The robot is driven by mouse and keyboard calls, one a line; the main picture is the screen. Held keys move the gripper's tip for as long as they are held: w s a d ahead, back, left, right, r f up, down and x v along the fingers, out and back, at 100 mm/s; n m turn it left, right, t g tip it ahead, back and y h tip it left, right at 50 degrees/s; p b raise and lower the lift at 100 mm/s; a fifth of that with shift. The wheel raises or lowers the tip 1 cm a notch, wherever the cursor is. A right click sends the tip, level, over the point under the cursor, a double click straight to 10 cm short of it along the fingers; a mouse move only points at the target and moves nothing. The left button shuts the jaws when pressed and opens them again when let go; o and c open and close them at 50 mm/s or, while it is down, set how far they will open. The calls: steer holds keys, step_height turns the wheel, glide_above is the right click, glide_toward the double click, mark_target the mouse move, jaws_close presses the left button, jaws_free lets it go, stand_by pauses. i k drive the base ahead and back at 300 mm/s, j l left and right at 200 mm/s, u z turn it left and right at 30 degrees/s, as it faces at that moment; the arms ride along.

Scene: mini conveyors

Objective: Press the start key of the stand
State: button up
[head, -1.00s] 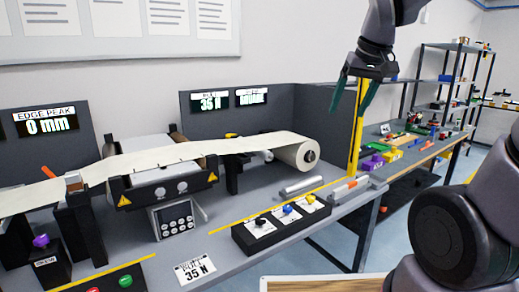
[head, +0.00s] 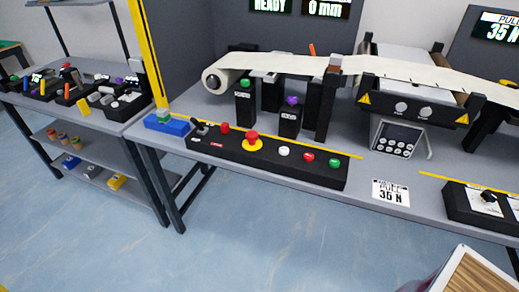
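A black control box (head: 232,157) lies along the front edge of the stand's grey table (head: 370,172). At its right end is a green key (head: 334,162), with a red key (head: 308,157) and a white key (head: 285,151) to its left. A large red mushroom button on a yellow ring (head: 252,142) sits further left, then a small red button (head: 225,127) and a lever (head: 201,128). I cannot read a start label on any key. My gripper is not in view now.
A second black box with a knob (head: 487,202) is at the right edge. Black posts (head: 289,119) and a white roll (head: 217,78) rise behind. Open blue floor lies in front.

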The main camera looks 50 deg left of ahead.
mark_target(333, 163)
steer(key=u, duration=2.25)
